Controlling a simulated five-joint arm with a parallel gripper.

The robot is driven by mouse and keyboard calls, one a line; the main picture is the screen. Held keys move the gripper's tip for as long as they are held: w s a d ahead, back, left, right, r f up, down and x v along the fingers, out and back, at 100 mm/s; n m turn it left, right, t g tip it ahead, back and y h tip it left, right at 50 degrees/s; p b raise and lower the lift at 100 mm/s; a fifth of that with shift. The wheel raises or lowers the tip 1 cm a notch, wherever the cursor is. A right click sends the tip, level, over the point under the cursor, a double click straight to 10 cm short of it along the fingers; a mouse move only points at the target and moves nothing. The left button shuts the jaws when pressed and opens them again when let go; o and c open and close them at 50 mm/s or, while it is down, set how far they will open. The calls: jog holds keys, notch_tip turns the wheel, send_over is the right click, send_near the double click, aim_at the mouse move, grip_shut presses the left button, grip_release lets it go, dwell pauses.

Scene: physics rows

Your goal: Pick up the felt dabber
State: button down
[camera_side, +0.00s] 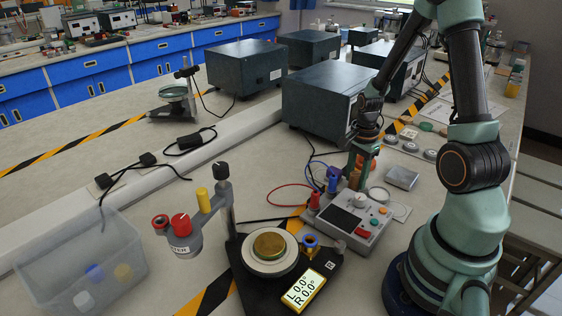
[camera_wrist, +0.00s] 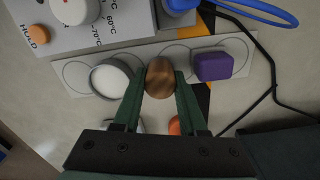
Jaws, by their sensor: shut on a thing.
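In the wrist view my gripper (camera_wrist: 160,85) has its two green fingers closed on a round brown wooden top (camera_wrist: 160,77), which looks like the felt dabber. Its lower part is hidden below the top. In the side view my gripper (camera_side: 363,160) points down behind the grey control box, and the wooden piece (camera_side: 355,179) shows between or just below the fingers. I cannot tell whether it touches the strip beneath. A pale strip with circle outlines (camera_wrist: 235,45) lies under it in the wrist view.
A white round dish (camera_wrist: 110,79) and a purple block (camera_wrist: 213,66) stand close on either side of the gripper. The control box (camera_side: 350,220) is just in front. Cables (camera_side: 290,190) lie nearby. A black-based stand (camera_side: 270,268) is at front centre.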

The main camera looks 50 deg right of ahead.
aim_at(357, 173)
notch_tip(357, 173, up, 20)
dwell(0.6)
jog(key=c, duration=1.4)
grip_release()
grip_shut()
jog(key=shift+n, duration=1.4)
jog(key=shift+f, duration=0.1)
